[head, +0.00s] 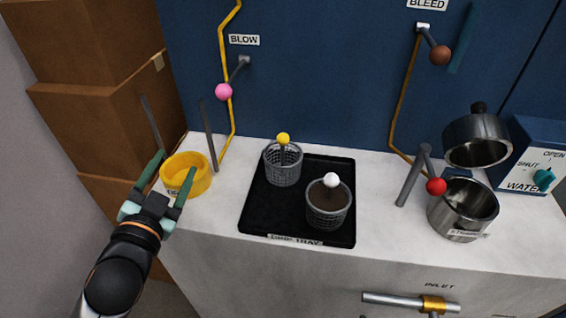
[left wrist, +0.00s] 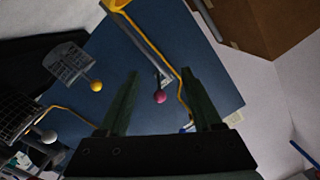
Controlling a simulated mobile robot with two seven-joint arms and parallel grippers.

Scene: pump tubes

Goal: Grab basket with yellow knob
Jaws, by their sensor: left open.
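The basket with the yellow knob (head: 283,168) is a grey mesh basket standing upright in the back left of a black tray (head: 268,211). Its yellow knob (head: 283,138) sits above the rim. In the left wrist view the basket (left wrist: 68,62) and its yellow knob (left wrist: 96,86) show at upper left, outside the jaws. My left gripper (head: 176,162) is open and empty, well left of the basket, and overlaps a yellow ring-shaped container in the head view. Its two fingers also show in the left wrist view (left wrist: 160,75). My right gripper is not in view.
A dark-filled basket with a white knob (head: 328,207) stands front right in the tray. The yellow container (head: 200,180) sits at the counter's left end. A pink-knobbed lever (head: 224,92) projects from the blue panel. A steel pot (head: 462,218) stands right; cardboard boxes (head: 110,110) stand left.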

